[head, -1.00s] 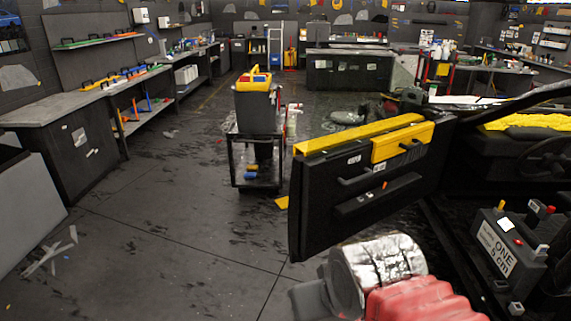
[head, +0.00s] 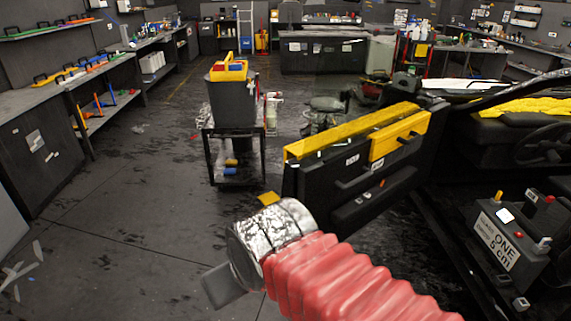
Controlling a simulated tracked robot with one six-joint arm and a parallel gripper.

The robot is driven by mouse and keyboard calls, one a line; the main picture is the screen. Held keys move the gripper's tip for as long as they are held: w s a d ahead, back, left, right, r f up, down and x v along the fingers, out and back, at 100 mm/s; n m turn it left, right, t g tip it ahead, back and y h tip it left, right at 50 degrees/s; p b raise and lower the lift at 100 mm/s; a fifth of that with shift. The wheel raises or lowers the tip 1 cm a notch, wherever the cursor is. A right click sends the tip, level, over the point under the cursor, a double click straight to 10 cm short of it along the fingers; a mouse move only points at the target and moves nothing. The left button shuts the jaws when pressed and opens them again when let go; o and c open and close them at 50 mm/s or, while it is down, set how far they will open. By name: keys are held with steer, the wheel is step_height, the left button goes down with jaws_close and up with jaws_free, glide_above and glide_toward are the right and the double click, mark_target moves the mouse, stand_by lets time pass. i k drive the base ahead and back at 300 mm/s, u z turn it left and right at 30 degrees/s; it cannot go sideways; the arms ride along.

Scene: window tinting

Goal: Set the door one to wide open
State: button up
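The car door (head: 352,165) is a black panel with yellow trim along its top and a yellow block at its upper right. It stands swung out from the car on the right, its free edge toward the middle of the picture. My gripper (head: 218,285) appears as a grey piece beyond the silver-wrapped wrist, at lower left of the door. The fingers cannot be made out, so open or shut is unclear. My arm hides the door's lower edge, and I cannot tell whether it touches the door. A box labelled "ONE 5 cm" (head: 500,240) sits at right.
A black cart (head: 236,158) with a grey bin stands behind the door's free edge. Workbenches (head: 35,135) line the left wall. The car interior with a steering wheel (head: 543,145) is at right. The floor at left is mostly open, with white scraps (head: 18,275).

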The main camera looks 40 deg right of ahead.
mark_target(327, 182)
steer(key=u, duration=0.1)
steer(key=i, duration=1.7)
steer(key=z, duration=0.35)
steer(key=i, duration=0.8)
steer(key=z, duration=0.7)
steer(key=i, duration=1.2)
steer(key=z, duration=0.55)
